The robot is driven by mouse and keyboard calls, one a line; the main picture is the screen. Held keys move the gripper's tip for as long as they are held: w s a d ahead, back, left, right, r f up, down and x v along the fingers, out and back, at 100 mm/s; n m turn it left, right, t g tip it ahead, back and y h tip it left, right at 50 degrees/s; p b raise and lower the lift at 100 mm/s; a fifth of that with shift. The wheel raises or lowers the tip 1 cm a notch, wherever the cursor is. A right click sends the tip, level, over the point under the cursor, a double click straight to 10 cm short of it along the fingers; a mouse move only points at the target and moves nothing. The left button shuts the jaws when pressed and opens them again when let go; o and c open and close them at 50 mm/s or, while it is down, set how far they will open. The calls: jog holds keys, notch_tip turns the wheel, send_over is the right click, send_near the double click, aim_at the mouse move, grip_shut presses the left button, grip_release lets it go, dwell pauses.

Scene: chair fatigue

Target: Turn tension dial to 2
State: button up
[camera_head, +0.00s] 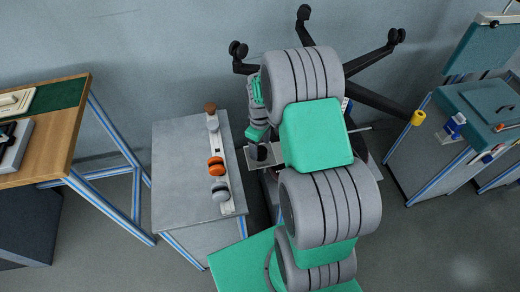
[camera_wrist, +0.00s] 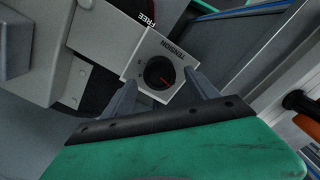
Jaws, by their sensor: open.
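The scale numbers are too small to read. In the head view the dial (camera_head: 261,153) shows as a dark knob beside the chair mechanism, partly hidden by my arm. My gripper (camera_wrist: 160,88) is open, with one grey finger on each side of the dial plate. I cannot tell whether the fingers touch it. In the head view my gripper (camera_head: 257,134) is at the dial, mostly covered by my own arm links.
A grey table (camera_head: 180,180) left of the dial holds a white rail with an orange knob (camera_head: 216,167) and other knobs. An upturned chair base (camera_head: 365,92) spreads its legs behind my arm. A plate marked FREE (camera_wrist: 135,25) adjoins the dial. A wooden bench (camera_head: 52,145) stands far left.

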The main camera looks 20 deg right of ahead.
aim_at(262, 152)
jog(key=shift+f, duration=1.3)
jog(key=shift+c, duration=0.6)
jog(key=c, duration=1.2)
jog(key=shift+c, duration=0.2)
jog(key=shift+m, duration=0.4)
jog(key=m+b, duration=0.1)
jog(key=m, duration=0.2)
jog(key=shift+w+m+b, duration=0.1)
jog(key=shift+m+b, duration=0.5)
jog(key=shift+m, duration=1.4)
